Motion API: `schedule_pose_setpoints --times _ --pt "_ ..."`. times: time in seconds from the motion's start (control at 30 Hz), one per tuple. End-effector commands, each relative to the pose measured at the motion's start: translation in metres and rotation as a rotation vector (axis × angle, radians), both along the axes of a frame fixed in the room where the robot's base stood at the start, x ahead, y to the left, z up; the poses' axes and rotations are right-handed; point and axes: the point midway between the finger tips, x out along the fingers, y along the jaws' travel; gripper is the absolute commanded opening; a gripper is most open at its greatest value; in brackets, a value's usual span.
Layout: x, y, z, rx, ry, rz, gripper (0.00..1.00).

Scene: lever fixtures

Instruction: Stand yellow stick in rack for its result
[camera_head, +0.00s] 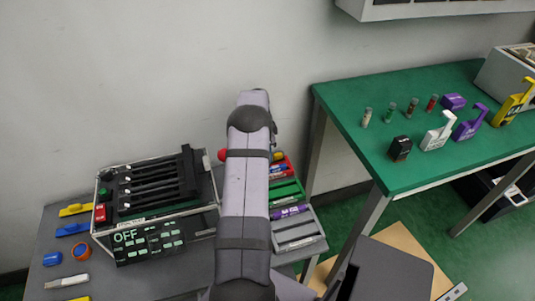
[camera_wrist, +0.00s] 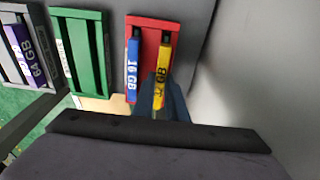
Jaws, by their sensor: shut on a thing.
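The yellow stick (camera_wrist: 163,70), with a partly covered GB label, is in the right slot of the red rack (camera_wrist: 149,28) in the wrist view, beside a blue 16 GB stick (camera_wrist: 133,68). My gripper (camera_wrist: 160,98) is shut on the near end of the yellow stick. In the head view, the yellow stick (camera_head: 278,156) shows at the far end of the red rack (camera_head: 291,171), and my arm hides my gripper. Whether the stick is fully seated cannot be told.
A green rack (camera_head: 288,186) and a grey rack (camera_head: 305,228) holding a purple stick (camera_head: 290,211) adjoin the red rack. A slotted device reading OFF (camera_head: 125,237) stands left of my arm. Loose yellow and blue sticks lie beside it. A wall is close behind.

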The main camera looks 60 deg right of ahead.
Motion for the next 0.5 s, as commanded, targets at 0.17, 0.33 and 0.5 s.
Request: schedule_pose_setpoints --times 0.17,0.33,0.5 --pt "0.0001 -0.0001 -0.0049 0.000 0.000 0.000 0.00" --pt "0.0000 0.0000 -0.0089 0.000 0.000 0.000 0.00" --pt "0.0001 -0.0001 -0.0116 0.000 0.000 0.000 0.14"
